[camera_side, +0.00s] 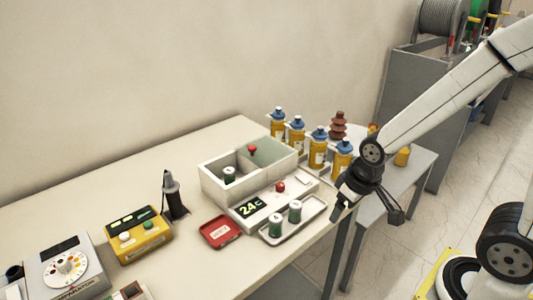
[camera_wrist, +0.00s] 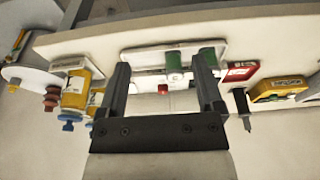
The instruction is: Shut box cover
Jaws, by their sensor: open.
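The pale box (camera_side: 208,187) stands open on the table in the side view. Its inside is divided, with a green can (camera_side: 229,175) in one compartment. A red knob (camera_side: 252,149) shows at its middle, by a grey-green panel (camera_side: 284,152); I cannot tell whether that panel is the cover.
Several yellow bottles (camera_side: 318,150) stand behind at right.

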